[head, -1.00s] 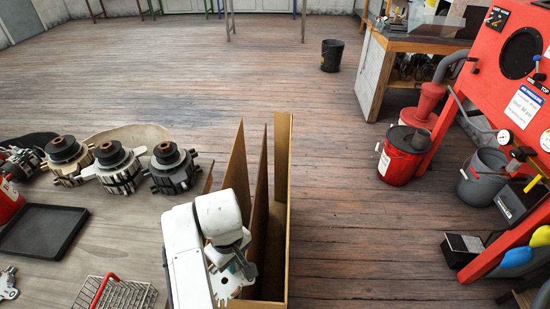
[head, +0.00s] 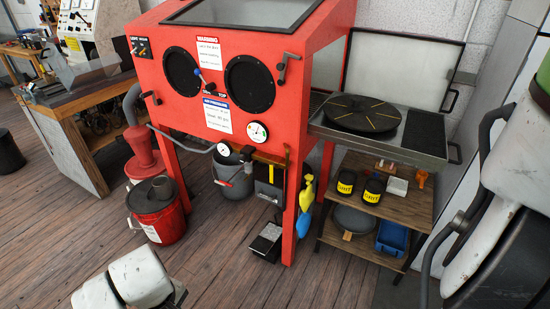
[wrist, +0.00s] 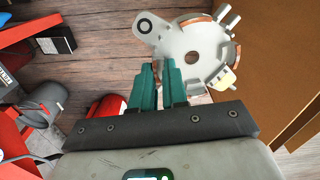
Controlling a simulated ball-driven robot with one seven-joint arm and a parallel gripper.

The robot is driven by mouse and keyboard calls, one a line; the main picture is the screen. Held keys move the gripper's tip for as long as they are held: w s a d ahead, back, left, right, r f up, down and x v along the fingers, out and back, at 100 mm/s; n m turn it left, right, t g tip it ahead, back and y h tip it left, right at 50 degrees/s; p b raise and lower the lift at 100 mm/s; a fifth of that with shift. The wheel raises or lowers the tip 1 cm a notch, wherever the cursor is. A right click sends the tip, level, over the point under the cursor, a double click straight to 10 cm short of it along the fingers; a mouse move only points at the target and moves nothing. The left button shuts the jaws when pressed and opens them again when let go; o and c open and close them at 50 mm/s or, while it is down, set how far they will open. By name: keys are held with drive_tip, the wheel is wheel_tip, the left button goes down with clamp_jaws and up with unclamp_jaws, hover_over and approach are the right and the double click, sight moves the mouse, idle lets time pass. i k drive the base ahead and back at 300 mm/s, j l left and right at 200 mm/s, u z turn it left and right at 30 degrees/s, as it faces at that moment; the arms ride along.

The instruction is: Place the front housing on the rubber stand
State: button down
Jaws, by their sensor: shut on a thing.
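My gripper (wrist: 163,70) shows in the wrist view with its teal fingers close together, shut on the front housing (wrist: 190,48). The housing is a light metal ring-like plate with a hole near its middle, a mounting ear at upper left, several lugs and copper-coloured edges. It is held beyond the fingertips above the floor. The fingers cover part of its near edge. In the head view the gripper and housing are out of the picture. I cannot pick out the rubber stand for certain; a flat black round disc with yellowish lines (head: 362,113) lies on the grey metal bench at right.
A red blasting cabinet (head: 218,30) stands ahead. A red bucket (head: 157,220) and a grey bucket (head: 233,184) stand by its legs. A wooden shelf (head: 395,205) with jars is under the metal bench. A brown panel (wrist: 275,60) is close beside the housing. Floor at lower left is open.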

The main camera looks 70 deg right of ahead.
sight(359, 97)
drive_tip(key=j+z, duration=0.1)
drive_tip(key=z, duration=1.65)
